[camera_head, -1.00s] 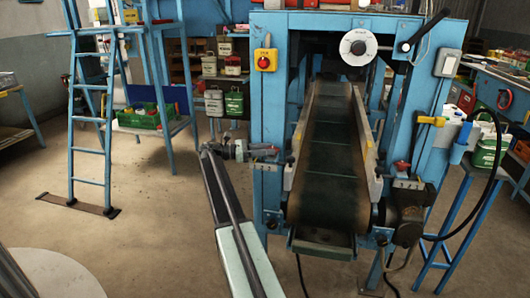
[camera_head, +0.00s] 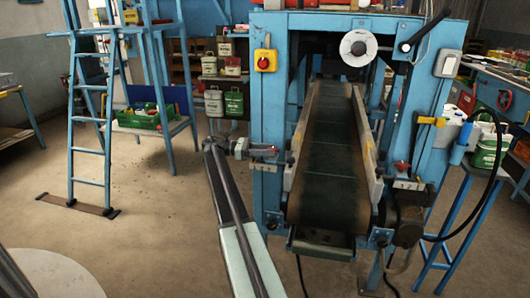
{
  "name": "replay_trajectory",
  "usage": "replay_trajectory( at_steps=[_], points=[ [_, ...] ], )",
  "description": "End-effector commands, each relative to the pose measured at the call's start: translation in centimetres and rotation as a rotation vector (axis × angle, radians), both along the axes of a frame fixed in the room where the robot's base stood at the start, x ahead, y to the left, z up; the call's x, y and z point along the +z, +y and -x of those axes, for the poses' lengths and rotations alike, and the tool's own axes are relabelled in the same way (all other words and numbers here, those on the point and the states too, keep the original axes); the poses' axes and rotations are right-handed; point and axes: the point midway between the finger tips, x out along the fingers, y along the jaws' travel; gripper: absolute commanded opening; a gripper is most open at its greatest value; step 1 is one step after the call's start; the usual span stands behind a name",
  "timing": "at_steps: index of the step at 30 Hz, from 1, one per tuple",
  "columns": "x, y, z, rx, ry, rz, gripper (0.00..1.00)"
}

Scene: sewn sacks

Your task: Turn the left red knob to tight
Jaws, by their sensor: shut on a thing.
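The left red knob (camera_head: 275,150) is at the left side of the conveyor on the blue machine frame, small and partly hidden by my gripper. My gripper (camera_head: 256,149) is at the knob from the left and is shut on it. The fingers are too small to make out clearly. A similar right red knob (camera_head: 401,166) sits on the right side of the conveyor above a pale plate with dark marks. Marks by the left knob are too small to read.
The conveyor belt (camera_head: 331,165) slopes down towards me between pale side rails. A yellow box with a red button (camera_head: 265,61) is on the left post. A blue ladder (camera_head: 88,130) stands at the left. A blue stool (camera_head: 455,215) stands at the right. The floor left of my arm is clear.

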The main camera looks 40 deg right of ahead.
Motion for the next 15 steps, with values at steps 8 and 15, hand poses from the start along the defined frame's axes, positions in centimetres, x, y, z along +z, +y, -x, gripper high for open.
replay_trajectory(
  at_steps=[8, 15],
  points=[
    [-0.12, 0.12, 0.35, -0.012, -0.001, -0.005, 0.55],
    [-0.06, 0.15, 0.21, -0.009, 0.000, -0.003, 0.55]
  ],
)
